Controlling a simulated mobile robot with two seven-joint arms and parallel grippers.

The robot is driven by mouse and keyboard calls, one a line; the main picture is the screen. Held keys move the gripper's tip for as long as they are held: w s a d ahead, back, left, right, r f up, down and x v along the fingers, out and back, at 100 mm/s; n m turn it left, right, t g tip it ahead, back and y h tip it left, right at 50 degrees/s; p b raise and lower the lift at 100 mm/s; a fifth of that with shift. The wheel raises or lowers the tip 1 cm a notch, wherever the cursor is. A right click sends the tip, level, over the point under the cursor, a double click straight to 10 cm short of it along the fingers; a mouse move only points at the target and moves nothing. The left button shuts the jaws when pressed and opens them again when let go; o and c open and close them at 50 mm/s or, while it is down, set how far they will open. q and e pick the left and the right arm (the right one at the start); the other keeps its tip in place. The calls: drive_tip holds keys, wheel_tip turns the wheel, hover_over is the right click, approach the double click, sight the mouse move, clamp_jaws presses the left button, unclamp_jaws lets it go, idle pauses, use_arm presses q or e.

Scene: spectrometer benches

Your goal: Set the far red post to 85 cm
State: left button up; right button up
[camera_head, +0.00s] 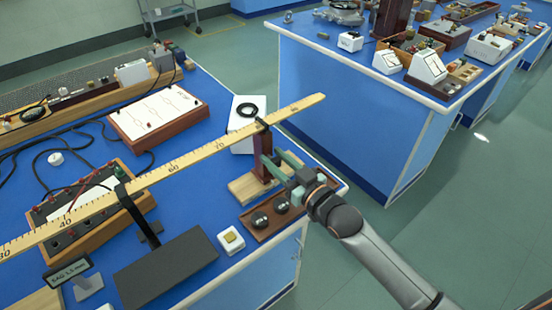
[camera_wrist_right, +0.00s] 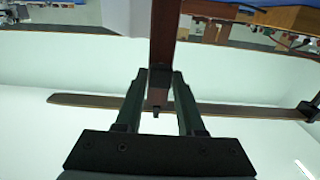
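The far red post (camera_head: 263,158) stands upright on a pale wooden base (camera_head: 245,188) near the bench's right end. A black clip (camera_head: 262,124) at its top meets the long wooden scale (camera_head: 190,160), between the marks 70 and 80; the exact reading is too small to tell. My right gripper (camera_head: 272,154) has its green fingers on either side of the post. In the right wrist view the post (camera_wrist_right: 165,35) fills the gap between the fingertips (camera_wrist_right: 160,75), so the gripper appears shut on it. My left gripper is out of view.
A tray with dark round weights (camera_head: 268,215) lies just in front of the post's base. A white box with a black ring (camera_head: 240,140) stands behind it. A dark panel (camera_head: 165,268) and a "SAG 1.3 mm" sign (camera_head: 70,272) stand at the front. A second bench (camera_head: 345,105) is across the aisle.

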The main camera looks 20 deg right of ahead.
clamp_jaws()
idle(1.0)
